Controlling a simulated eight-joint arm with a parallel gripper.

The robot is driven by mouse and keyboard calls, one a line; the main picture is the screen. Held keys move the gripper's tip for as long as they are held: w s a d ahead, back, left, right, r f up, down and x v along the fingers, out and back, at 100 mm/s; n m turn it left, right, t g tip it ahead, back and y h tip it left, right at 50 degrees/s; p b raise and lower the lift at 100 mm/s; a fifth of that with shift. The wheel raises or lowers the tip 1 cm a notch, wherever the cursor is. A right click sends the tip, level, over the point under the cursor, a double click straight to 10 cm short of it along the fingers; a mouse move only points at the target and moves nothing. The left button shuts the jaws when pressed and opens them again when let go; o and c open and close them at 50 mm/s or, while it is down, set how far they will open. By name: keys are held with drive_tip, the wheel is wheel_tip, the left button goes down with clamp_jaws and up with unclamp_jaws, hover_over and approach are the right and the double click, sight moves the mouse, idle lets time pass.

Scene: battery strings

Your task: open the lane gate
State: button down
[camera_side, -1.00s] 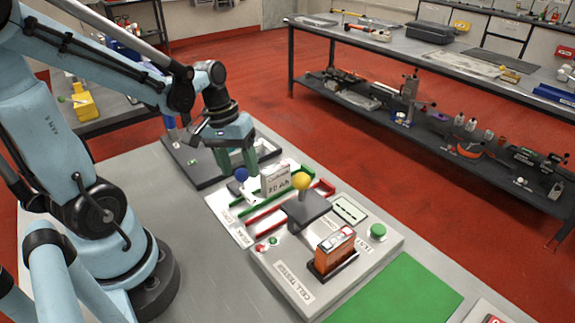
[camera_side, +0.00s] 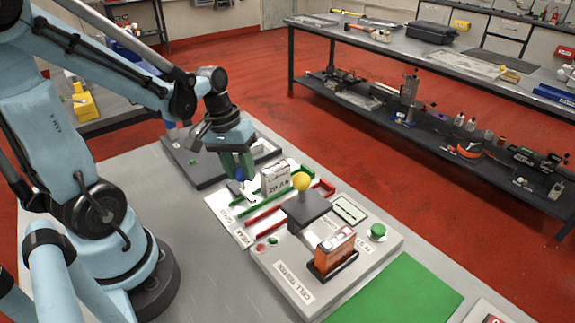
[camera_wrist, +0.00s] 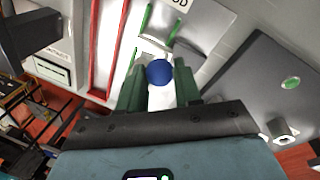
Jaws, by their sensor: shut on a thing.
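The blue ball knob (camera_side: 239,175) stands at the near end of the green-railed lane on the grey tester board. In the wrist view the blue ball (camera_wrist: 159,72) sits between my two green fingers. My gripper (camera_wrist: 159,82) is shut on it; in the side view my gripper (camera_side: 238,168) hides part of the knob. I cannot see the gate's lower part clearly. Green rails (camera_side: 254,203) edge one lane and red rails (camera_side: 270,218) edge the other. A white printed block (camera_side: 275,180) stands close to the right of my fingers.
A yellow ball knob (camera_side: 301,181) rises above a dark plate (camera_side: 306,208). An orange battery (camera_side: 335,251) stands in a black holder near a green button (camera_side: 377,231). A dark tray (camera_side: 200,166) lies behind my gripper. A green mat (camera_side: 397,291) is bare.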

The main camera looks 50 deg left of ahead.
drive_tip(key=shift+a, duration=2.6)
drive_tip(key=c, duration=0.8)
unclamp_jaws()
drive_tip(key=r, duration=0.4)
drive_tip(key=s+a+r, duration=0.1)
drive_tip(key=r, duration=0.3)
drive_tip(key=a+r, duration=0.1)
drive_tip(key=r, duration=0.3)
drive_tip(key=shift+s, duration=0.15)
drive_tip(key=shift+d+f, duration=0.1)
drive_tip(key=shift+d, duration=0.05)
drive_tip(key=w+d+f+m+t, duration=0.1)
drive_tip(key=d+m+t, duration=0.1)
drive_tip(key=d, duration=0.2)
drive_tip(key=w+d+f+m+t+y, duration=0.1)
drive_tip(key=d+m+t, duration=0.1)
drive_tip(key=d, duration=0.3)
drive_tip(key=w+d+f+m+t, duration=0.1)
drive_tip(key=d+m+t, duration=0.1)
drive_tip(key=d, duration=0.3)
drive_tip(key=shift+d+f+m+y, duration=0.25)
drive_tip(key=shift+f+m+y, duration=0.15)
